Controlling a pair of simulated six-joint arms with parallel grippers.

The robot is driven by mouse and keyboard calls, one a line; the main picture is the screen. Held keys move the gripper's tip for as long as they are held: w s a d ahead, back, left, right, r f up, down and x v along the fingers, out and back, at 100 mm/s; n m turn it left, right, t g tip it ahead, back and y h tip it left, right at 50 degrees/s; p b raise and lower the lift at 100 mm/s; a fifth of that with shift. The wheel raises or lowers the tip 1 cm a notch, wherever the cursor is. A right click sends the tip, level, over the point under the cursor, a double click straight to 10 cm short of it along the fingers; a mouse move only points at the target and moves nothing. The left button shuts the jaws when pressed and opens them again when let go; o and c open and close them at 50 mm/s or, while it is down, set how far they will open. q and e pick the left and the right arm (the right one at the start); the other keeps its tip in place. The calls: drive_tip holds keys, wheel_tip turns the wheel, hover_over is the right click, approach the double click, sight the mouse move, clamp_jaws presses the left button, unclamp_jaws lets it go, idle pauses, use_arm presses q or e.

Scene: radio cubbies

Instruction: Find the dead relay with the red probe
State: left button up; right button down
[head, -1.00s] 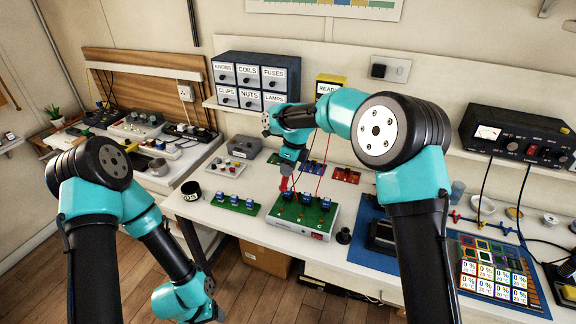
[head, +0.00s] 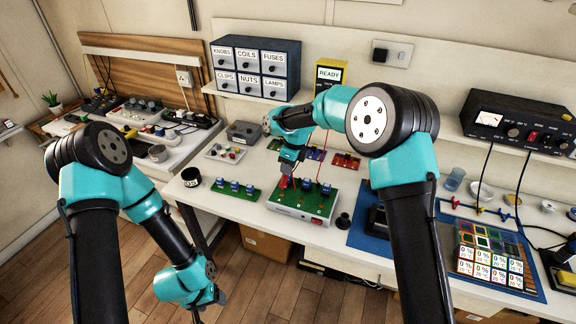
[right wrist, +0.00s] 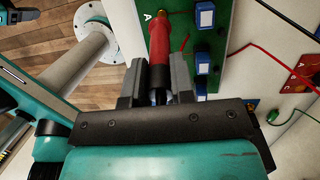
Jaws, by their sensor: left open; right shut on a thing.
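My right gripper (head: 286,172) is shut on the red probe (right wrist: 158,42), holding it over the left part of the green-topped test unit (head: 302,213). In the right wrist view the probe points toward the green board, close to its contact marked A. I cannot tell if its tip touches. Several blue relays (right wrist: 202,60) stand in a row on that board, beside the probe; they also show in the head view (head: 305,185), where my arm partly hides the row. My left gripper (head: 208,308) is open and empty, low in front of the bench, over the floor.
A second green board (head: 234,194) with blue relays lies left of the unit. Small red and blue boards (head: 345,160) lie behind. A black cup (head: 191,177), a blue mat (head: 358,236) and a meter box (head: 518,130) are around. A yellow READY sign (head: 329,72) stands on the shelf.

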drive_tip(key=shift+f, duration=1.2)
idle(3.2)
drive_tip(key=shift+r, duration=0.1)
drive_tip(key=shift+r, duration=2.45)
drive_tip(key=shift+r, duration=0.1)
